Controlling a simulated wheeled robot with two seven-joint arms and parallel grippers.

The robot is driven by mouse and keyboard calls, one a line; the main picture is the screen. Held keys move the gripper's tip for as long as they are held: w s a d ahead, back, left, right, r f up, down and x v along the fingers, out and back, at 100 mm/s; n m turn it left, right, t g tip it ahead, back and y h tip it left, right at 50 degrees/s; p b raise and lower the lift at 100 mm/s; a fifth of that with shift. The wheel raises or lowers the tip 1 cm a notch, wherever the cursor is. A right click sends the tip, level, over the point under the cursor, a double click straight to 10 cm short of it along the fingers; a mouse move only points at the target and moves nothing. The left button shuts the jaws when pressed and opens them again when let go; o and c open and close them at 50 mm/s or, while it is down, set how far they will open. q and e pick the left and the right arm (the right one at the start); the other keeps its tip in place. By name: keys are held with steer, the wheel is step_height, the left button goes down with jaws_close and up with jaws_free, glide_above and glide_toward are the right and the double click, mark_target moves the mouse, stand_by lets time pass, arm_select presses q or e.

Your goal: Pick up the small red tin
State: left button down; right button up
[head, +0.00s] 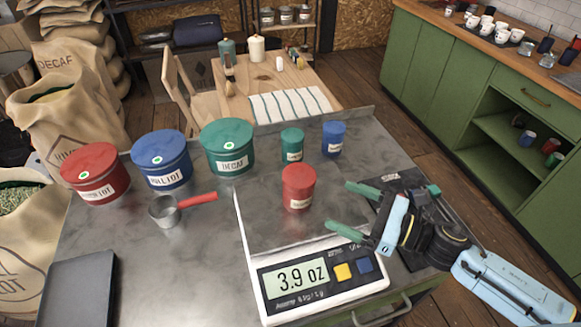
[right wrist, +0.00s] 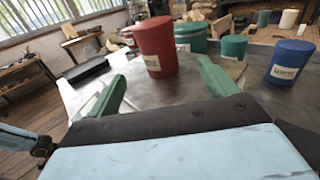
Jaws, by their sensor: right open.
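The small red tin (head: 299,188) with a pale label stands upright on the steel pan of the scale (head: 322,283), whose display reads 3.9 oz. My right gripper (head: 340,207) is open just right of the tin, its green fingers pointing towards it. In the right wrist view the red tin (right wrist: 157,45) stands ahead of the open jaws (right wrist: 160,74), a short gap beyond the fingertips. Nothing is between the fingers. My left gripper is not in view.
A small green tin (head: 292,144) and a small blue tin (head: 333,139) stand behind the red one. Large red (head: 95,174), blue (head: 162,160) and green (head: 227,147) canisters line the back left. A red-handled scoop (head: 165,211) lies left of the scale. The front-left counter is mostly clear.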

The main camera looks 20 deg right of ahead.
mark_target(312, 192)
steer(key=shift+w+a+r, duration=0.15)
steer(key=shift+w+a, duration=0.1)
steer(key=shift+a, duration=0.1)
steer(key=p+x, duration=0.1)
steer(key=x, duration=0.3)
steer(key=shift+s+a+r, duration=0.15)
steer(key=shift+p+x, duration=0.3)
steer(key=shift+x, duration=0.8)
steer(key=shift+p+x, duration=0.35)
steer(key=shift+x, duration=0.5)
steer(key=x, duration=0.2)
steer(key=p+x, duration=0.1)
steer(key=shift+w+a+r, duration=0.1)
steer(key=shift+w+r, duration=0.15)
steer(key=shift+w+a, duration=0.2)
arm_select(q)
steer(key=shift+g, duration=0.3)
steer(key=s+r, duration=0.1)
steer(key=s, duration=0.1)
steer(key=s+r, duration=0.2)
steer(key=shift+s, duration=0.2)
arm_select(e)
steer(key=shift+f, duration=0.1)
steer(key=shift+c, duration=0.4)
steer(key=c, duration=1.1)
